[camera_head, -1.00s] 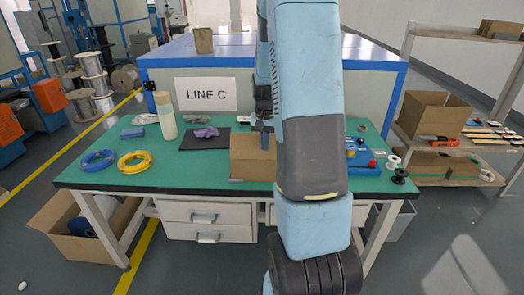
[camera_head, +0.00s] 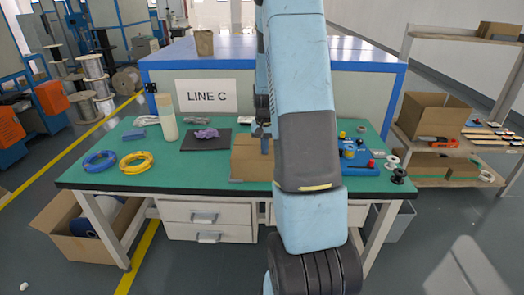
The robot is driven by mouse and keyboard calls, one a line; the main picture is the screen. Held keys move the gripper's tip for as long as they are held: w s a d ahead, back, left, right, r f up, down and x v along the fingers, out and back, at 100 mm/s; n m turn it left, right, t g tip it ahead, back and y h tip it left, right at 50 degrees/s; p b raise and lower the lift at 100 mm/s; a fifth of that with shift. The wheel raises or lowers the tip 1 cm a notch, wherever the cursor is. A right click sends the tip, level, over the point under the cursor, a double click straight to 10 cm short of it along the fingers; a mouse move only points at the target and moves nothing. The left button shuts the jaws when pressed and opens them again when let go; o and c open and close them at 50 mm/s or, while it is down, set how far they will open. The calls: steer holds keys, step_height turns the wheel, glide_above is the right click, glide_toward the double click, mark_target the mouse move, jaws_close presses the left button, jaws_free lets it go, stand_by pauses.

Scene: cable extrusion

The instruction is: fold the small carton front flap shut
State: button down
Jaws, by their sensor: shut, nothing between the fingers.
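The small carton (camera_head: 250,161) is a brown box on the green bench top, just left of my arm. Its right part is hidden behind my arm, and its flaps are too small to tell apart clearly. My gripper (camera_head: 264,146) is a dark shape pointing down at the carton's upper right part. It is shut and empty. I cannot tell whether its fingertips touch the carton.
A dark mat (camera_head: 206,139) with a purple cloth lies left of the carton. Blue (camera_head: 100,160) and yellow (camera_head: 136,162) cable coils and a cream bottle (camera_head: 167,117) stand further left. A blue fixture (camera_head: 358,160) is at right.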

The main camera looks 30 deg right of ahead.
steer(key=shift+s+f, duration=0.35)
steer(key=shift+f, duration=0.3)
steer(key=shift+w+r, duration=0.3)
steer(key=shift+r, duration=0.35)
step_height(320, 180, up, 8)
steer(key=shift+r, duration=0.2)
steer(key=shift+w, duration=0.1)
steer(key=s+a+r+n+t, duration=0.1)
steer(key=s+a+r+n, duration=0.1)
steer(key=s+a+r, duration=0.35)
steer(key=s+a+r+n+t, duration=0.1)
steer(key=s+a+r, duration=0.2)
steer(key=a+r, duration=0.5)
steer(key=s+a+r+n+t, duration=0.1)
steer(key=s+a+r, duration=0.2)
steer(key=s, duration=0.5)
steer(key=s+a+r+n+t, duration=0.2)
steer(key=s+a, duration=0.3)
steer(key=s, duration=0.4)
steer(key=shift+a+r+n, duration=0.2)
steer(key=shift+r+n, duration=0.1)
steer(key=shift+r, duration=0.25)
